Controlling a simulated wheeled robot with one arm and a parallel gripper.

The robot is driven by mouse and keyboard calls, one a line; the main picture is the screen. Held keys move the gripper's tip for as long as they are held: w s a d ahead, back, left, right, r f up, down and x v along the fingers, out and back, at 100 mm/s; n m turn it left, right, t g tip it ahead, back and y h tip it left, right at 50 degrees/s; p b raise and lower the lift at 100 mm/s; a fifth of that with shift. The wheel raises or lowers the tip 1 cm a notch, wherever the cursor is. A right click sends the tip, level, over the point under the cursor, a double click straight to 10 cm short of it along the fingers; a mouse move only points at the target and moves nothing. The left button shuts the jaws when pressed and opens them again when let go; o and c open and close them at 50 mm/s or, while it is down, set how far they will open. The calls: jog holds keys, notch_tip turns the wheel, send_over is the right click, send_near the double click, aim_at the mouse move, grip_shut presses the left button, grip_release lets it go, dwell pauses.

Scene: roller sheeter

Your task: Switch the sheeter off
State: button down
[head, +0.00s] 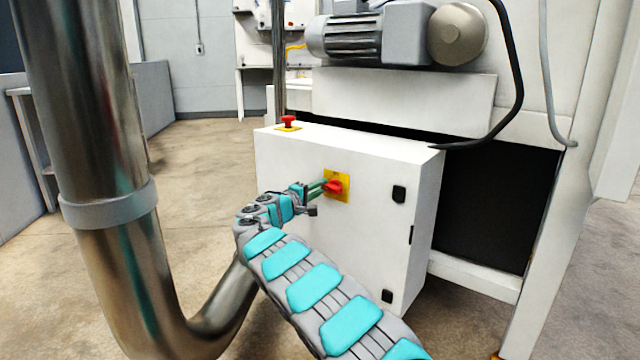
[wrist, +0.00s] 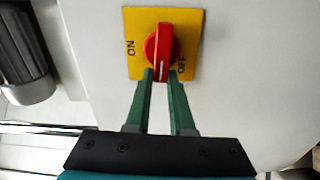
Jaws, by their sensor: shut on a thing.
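The sheeter's switch is a red rotary knob (head: 333,187) on a yellow plate (head: 344,176), on the front of the white control box. In the wrist view the red knob (wrist: 160,45) sits on the yellow plate (wrist: 188,22), with ON lettered at the left and OFF at the lower right. The knob's grip, with a white mark, points down in that view, towards my gripper. My gripper (wrist: 161,74) has its two green fingers on either side of the grip's lower end, shut on it. In the head view my gripper (head: 320,187) reaches the knob from the left.
A red emergency button (head: 288,121) stands on top of the control box (head: 375,235). A grey motor (head: 370,35) is above, with a black cable (head: 513,75) hanging at its right. Open floor (head: 205,165) lies left of the box.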

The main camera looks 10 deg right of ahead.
jog(key=shift+d+f+n, duration=0.3)
jog(key=shift+f+n, duration=0.1)
jog(key=shift+f, duration=0.05)
jog(key=c, duration=1.1)
grip_release()
jog(key=shift+s, duration=0.1)
jog(key=o, duration=0.3)
jog(key=shift+r, duration=0.2)
jog(key=shift+s+a+r, duration=0.1)
jog(key=shift+s+a, duration=0.25)
jog(key=shift+a, duration=0.15)
jog(key=shift+v, duration=3.3)
jog(key=shift+d, duration=0.1)
